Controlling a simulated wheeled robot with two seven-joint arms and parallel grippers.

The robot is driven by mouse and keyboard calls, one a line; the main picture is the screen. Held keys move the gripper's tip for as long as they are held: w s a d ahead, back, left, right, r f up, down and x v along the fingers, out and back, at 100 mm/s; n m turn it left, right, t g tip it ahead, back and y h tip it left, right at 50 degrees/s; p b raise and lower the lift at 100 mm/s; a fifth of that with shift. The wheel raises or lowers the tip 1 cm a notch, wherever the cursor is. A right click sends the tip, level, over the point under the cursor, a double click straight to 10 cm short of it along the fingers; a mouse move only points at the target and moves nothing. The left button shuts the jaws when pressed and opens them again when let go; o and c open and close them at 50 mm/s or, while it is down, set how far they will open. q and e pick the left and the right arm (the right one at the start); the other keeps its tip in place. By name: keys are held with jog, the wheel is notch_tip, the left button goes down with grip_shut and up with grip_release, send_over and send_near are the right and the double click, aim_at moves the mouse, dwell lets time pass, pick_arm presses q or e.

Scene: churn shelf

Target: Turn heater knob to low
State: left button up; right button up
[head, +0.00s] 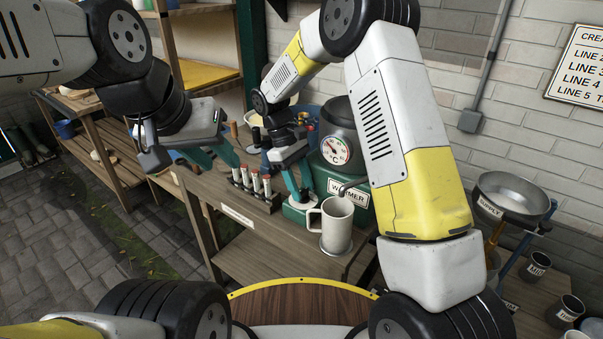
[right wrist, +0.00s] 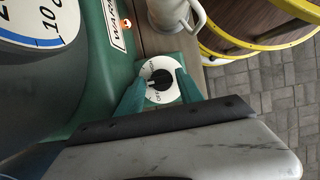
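The heater knob (right wrist: 160,79) is black on a round white dial, on the green warmer box (right wrist: 112,62), in the right wrist view. In the head view the right gripper (head: 300,190) is over the white dial at the front of the warmer box (head: 347,190). My left gripper (head: 220,167) is open and empty, left of the warmer.
A metal mug (head: 336,225) stands right of the dial, close to the right gripper. A rack of small vials (head: 252,187) stands on the bench between the grippers. A °C gauge (head: 336,151) is on the pot behind. A metal bowl (head: 513,195) is at right.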

jog(key=v, duration=0.7)
jog(key=shift+a+r, duration=0.2)
jog(key=shift+r, duration=0.15)
jog(key=shift+w, duration=0.1)
